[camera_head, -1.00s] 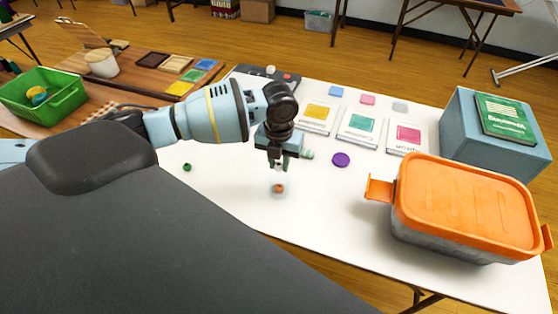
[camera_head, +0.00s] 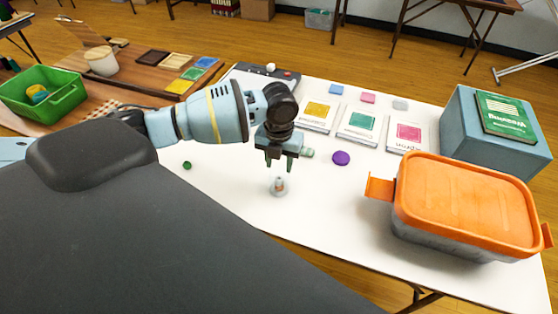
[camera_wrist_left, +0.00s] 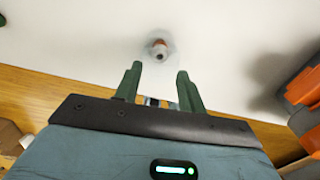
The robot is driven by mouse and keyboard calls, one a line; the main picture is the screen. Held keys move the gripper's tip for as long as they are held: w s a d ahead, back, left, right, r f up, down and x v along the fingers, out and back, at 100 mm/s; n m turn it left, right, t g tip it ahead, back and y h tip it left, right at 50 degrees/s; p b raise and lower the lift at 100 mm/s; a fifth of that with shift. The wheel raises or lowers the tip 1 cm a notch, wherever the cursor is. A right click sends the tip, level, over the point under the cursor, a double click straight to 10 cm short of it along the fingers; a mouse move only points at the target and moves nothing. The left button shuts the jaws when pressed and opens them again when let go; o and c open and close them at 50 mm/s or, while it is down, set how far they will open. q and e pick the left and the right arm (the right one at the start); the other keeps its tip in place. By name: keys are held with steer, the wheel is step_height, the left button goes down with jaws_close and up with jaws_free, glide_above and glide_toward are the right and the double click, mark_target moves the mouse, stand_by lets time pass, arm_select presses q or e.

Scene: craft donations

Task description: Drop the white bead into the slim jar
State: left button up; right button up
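The slim clear jar (camera_head: 279,189) stands on the white table, directly below my left gripper (camera_head: 279,165). An orange-brown bead shows inside it. A small white bead (camera_head: 280,180) shows at the jar, above the orange-brown one. In the left wrist view the jar (camera_wrist_left: 173,47) lies beyond the fingertips, with a whitish spot (camera_wrist_left: 160,56) beside the orange-brown one; its exact depth is hard to tell. My left gripper (camera_wrist_left: 159,72) is open, its fingers apart and nothing between them. My right gripper is not in view.
A purple round piece (camera_head: 341,158) and a green bead (camera_head: 187,166) lie on the table (camera_head: 235,185). An orange-lidded box (camera_head: 465,200) stands right, and a blue box (camera_head: 485,150) behind it. A green basket (camera_head: 60,100) is left.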

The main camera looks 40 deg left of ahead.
arm_select(q)
steer(key=shift+o, duration=0.7)
step_height(320, 180, up, 8)
steer(key=shift+f, duration=0.15)
